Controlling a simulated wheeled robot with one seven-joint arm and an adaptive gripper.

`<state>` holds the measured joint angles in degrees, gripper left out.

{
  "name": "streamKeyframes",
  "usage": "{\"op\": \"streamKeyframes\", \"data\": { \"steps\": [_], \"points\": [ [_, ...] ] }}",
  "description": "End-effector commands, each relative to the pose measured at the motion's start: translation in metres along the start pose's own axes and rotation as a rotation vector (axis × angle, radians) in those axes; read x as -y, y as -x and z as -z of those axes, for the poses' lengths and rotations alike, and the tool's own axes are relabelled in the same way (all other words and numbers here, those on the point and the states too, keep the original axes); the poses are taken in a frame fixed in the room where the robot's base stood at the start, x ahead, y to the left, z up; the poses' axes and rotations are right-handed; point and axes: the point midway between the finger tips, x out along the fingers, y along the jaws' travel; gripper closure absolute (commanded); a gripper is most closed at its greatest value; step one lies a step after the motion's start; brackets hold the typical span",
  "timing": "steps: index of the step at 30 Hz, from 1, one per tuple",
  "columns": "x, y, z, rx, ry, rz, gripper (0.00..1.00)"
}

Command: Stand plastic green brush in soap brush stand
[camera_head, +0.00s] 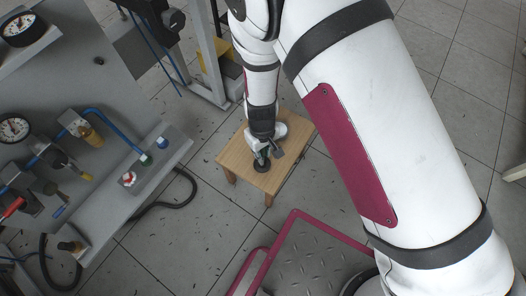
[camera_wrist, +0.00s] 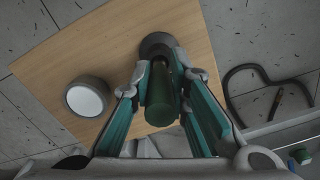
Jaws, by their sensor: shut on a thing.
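My gripper (camera_wrist: 168,74) is shut on the green brush (camera_wrist: 160,102), with one finger on each side of its green cylinder, in the wrist view. A dark grey round piece (camera_wrist: 156,41) lies at the brush's far end. I cannot tell whether it is the brush's head or the soap brush stand, nor whether the two touch. A round grey cup-like thing with a pale top (camera_wrist: 87,98) sits on the wooden stool to the left. In the head view my gripper (camera_head: 264,154) is over the stool, with the dark round piece (camera_head: 261,166) just below it.
The small wooden stool (camera_head: 238,163) stands on the tiled floor. A grey panel bench (camera_head: 160,165) with gauges, valves and knobs is at the left, close to the stool. A black hose (camera_head: 180,200) curves between them. Most of the stool's top is bare.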

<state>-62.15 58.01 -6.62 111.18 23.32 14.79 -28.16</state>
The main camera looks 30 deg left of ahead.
Motion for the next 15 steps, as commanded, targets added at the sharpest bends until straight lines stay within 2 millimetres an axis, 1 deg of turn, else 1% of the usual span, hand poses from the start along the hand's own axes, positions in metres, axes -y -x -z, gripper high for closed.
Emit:
{"op": "streamKeyframes", "data": {
  "steps": [2,3,4,5,15],
  "points": [
    [0.0,-0.0033,0.0,0.0,0.0,0.0,1.0],
    [0.0,-0.0024,0.0001,0.0,0.0,0.0,0.75],
    [0.0,-0.0022,0.0,0.0,0.0,0.0,0.68],
    [0.0,-0.0022,0.0001,0.0,0.0,0.0,0.64],
    [0.0,-0.0001,0.0,0.0,0.0,0.0,0.64]
  ]
}}
